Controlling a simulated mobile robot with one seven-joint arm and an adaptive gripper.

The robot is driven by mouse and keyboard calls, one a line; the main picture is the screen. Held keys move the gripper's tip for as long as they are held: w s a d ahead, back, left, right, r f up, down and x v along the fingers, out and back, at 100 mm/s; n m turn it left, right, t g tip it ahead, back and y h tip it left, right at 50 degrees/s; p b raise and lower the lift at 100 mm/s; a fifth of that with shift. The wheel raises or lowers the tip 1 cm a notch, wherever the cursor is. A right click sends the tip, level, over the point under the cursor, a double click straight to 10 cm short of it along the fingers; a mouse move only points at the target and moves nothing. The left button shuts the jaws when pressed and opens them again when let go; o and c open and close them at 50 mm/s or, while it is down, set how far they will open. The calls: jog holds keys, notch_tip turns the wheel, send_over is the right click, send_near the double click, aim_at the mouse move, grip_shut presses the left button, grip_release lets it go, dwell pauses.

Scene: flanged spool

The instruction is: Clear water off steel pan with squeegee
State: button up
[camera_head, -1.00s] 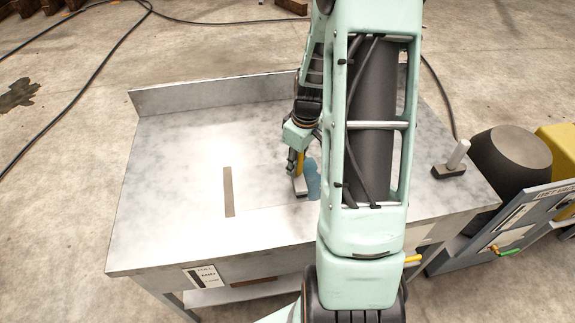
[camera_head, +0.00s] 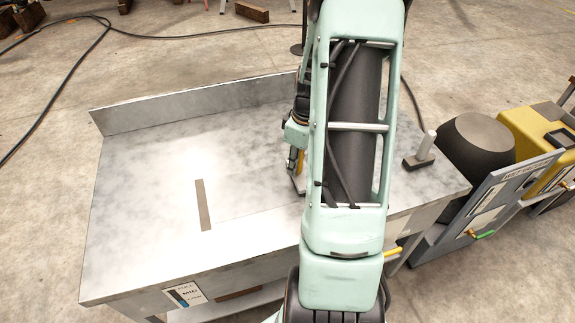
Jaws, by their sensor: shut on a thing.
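The steel pan appears to be the mottled grey metal top (camera_head: 140,185) of the bench, with a raised wall along its back. A grey-brown strip (camera_head: 203,205) lies in its middle. My gripper (camera_head: 293,154) is low over the top, right of the strip and partly behind my arm. It is shut on the squeegee (camera_head: 299,184), whose yellow handle and pale lower end show beside my arm. The squeegee's lower end is at or close to the surface; contact cannot be told. No blue water patch shows now; the area right of the squeegee is hidden by my arm.
A small block with a pale upright cylinder (camera_head: 422,148) stands at the bench's right end. A dark rounded drum (camera_head: 477,145), a grey panel (camera_head: 500,200) and a yellow case (camera_head: 540,130) are beyond it. Cables cross the floor behind.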

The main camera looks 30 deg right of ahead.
jog(key=shift+s+d, duration=0.2)
jog(key=shift+d, duration=0.6)
jog(key=shift+s+d, duration=0.25)
jog(key=shift+d, duration=0.5)
jog(key=shift+s+d, duration=0.2)
jog(key=shift+d, duration=0.6)
jog(key=shift+a+r+p, duration=0.1)
jog(key=shift+r+p, duration=1.65)
jog(key=shift+r, duration=1.2)
